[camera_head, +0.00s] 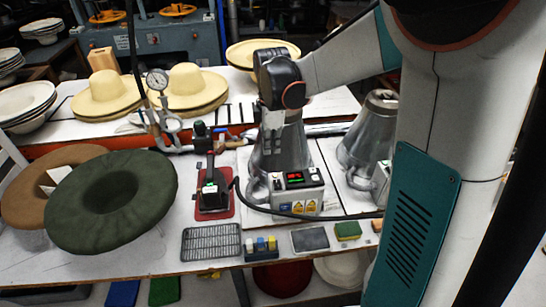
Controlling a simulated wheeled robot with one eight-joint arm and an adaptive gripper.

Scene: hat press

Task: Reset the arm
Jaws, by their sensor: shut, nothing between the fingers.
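My arm reaches in from the upper right, and its dark wrist hangs over the middle of the table. My gripper (270,142) points down from the wrist, in front of a grey metal cone (290,155). Its fingers blend with the cone behind them; they look shut and empty. I cannot tell how far the fingertips are from the cone. A dark tool (210,185) stands on a red pad (214,212) left of the gripper, apart from it.
A control box (297,190) stands before the cone. A green hat (110,203) and brown hat (25,200) lie left; cream hats (105,97) sit behind. A second cone (372,130) stands right. A wire rack (210,242) and small blocks line the front edge.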

